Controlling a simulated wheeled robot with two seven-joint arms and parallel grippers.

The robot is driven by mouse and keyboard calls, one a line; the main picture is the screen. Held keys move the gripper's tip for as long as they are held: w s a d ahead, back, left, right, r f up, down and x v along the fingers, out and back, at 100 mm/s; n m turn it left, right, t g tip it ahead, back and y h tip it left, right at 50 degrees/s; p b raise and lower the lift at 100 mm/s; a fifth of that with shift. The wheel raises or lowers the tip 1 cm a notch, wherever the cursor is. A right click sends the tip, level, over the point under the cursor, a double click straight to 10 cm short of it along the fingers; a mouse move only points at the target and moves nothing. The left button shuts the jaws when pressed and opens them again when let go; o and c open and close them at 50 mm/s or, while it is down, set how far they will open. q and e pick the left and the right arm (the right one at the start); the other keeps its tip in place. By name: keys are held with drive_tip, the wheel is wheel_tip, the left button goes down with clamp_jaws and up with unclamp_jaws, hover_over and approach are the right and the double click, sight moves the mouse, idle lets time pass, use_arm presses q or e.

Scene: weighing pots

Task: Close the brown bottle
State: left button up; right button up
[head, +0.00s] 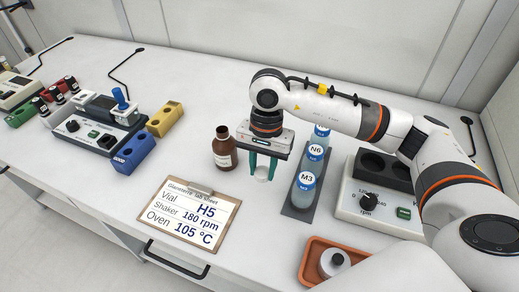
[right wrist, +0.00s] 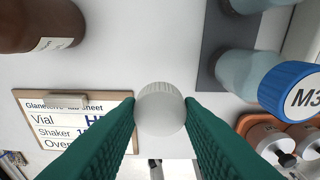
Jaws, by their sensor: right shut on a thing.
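The brown bottle (head: 224,150) stands upright on the bench with no cap on its neck. It also shows in part at the top left of the right wrist view (right wrist: 38,24). My right gripper (head: 262,170) is just right of the bottle, pointing down. Its green fingers are shut on a white ribbed cap (right wrist: 160,108), which also shows below the fingers in the head view (head: 262,178). The cap is apart from the bottle. My left gripper is not in view.
A grey rack with blue-capped vials (head: 308,180) stands close right of my right gripper. A clipboard (head: 188,222) lies in front. A shaker (head: 352,205) and an orange tray (head: 306,272) are at the right. Blue (head: 134,152) and yellow (head: 166,118) blocks stand left.

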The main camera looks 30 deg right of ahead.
drive_tip(key=s+n, duration=0.1)
drive_tip(key=n, duration=0.2)
drive_tip(key=s+a+n+h, duration=0.1)
drive_tip(key=s+n, duration=0.1)
drive_tip(key=n, duration=0.1)
drive_tip(key=s+f+n, duration=0.1)
drive_tip(key=s+n, duration=0.1)
drive_tip(key=n, duration=0.1)
drive_tip(key=shift+s+a+g, duration=0.2)
drive_tip(key=shift+a+g, duration=0.05)
drive_tip(key=shift+g, duration=0.05)
